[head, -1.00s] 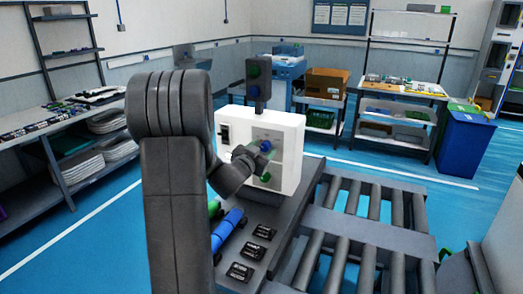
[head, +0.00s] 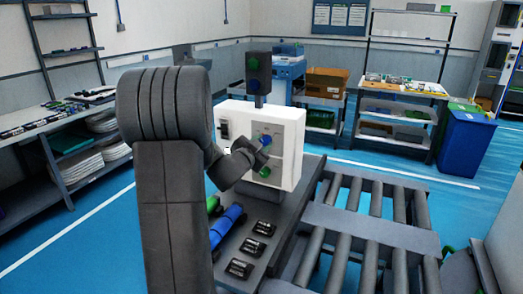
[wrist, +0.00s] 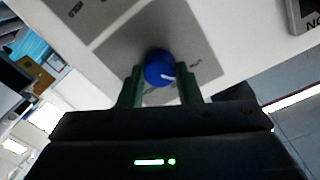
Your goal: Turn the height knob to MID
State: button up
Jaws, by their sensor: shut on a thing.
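The height knob (wrist: 160,69) is a round blue knob with a white pointer line, on a grey panel of the white control box (head: 292,150). In the wrist view its pointer line aims toward the lower right. My gripper (wrist: 159,84) has its two green fingers on either side of the knob and is shut on it. In the head view the knob (head: 265,141) shows just past my gripper (head: 258,147). The panel lettering is too small and partly covered to read, so I cannot tell which mark the line points to.
A green knob (head: 264,173) sits below on the same box. A dark post with round lamps (head: 258,75) rises behind it. Blue cylinders (head: 228,222) and several black devices (head: 252,248) lie on the bench in front. A roller conveyor (head: 370,235) runs to the right.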

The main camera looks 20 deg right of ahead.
jog(key=m+b, duration=0.3)
jog(key=m, duration=0.1)
jog(key=shift+f, duration=0.2)
jog(key=shift+r+m+b, duration=0.1)
jog(key=shift+m+b, duration=1)
jog(key=shift+m, duration=0.6)
jog(key=o, duration=1)
jog(key=shift+r, duration=0.1)
jog(key=shift+c, duration=0.2)
jog(key=v, duration=1.3)
jog(key=shift+s+a, duration=0.25)
jog(key=shift+s, duration=0.15)
jog(key=shift+r, duration=0.1)
